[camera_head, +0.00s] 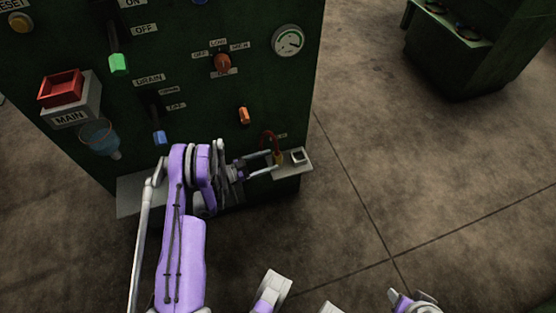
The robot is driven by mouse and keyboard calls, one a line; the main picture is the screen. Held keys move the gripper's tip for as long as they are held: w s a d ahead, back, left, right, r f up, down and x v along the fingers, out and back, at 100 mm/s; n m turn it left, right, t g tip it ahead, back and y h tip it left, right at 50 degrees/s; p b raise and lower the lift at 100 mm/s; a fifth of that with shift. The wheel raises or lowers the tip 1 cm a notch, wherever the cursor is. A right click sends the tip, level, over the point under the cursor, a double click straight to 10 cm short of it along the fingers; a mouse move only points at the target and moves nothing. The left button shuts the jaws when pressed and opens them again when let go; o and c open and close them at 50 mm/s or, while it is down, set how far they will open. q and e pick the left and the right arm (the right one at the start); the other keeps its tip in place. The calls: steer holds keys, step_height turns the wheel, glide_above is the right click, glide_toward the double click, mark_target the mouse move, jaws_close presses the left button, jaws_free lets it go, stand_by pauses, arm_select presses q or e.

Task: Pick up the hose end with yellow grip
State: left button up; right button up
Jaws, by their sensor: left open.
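The hose end with yellow grip (279,158) stands at the lower right edge of the green panel, by a small pale shelf. A short red hose (267,136) arcs above it. My left gripper (273,161) reaches in from the left with its two fingers apart. Its fingertips are right at the yellow grip, one toward the panel and one nearer to me. I cannot tell whether they touch it. The lower part of the hose end is partly hidden by the fingers and is small in view.
The green control panel (200,100) carries several knobs, a gauge (289,41) and a red MAIN switch (61,88). The pale shelf (303,166) bears a small square piece. Another green cabinet (460,65) stands at the upper right. The floor between is clear.

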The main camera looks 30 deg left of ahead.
mark_target(281, 154)
arm_select(q)
steer(key=x, duration=0.7)
steer(key=shift+w+r+b, duration=0.1)
steer(key=shift+w+b, duration=0.25)
steer(key=shift+w, duration=0.1)
steer(key=shift+a, duration=0.1)
jaws_close()
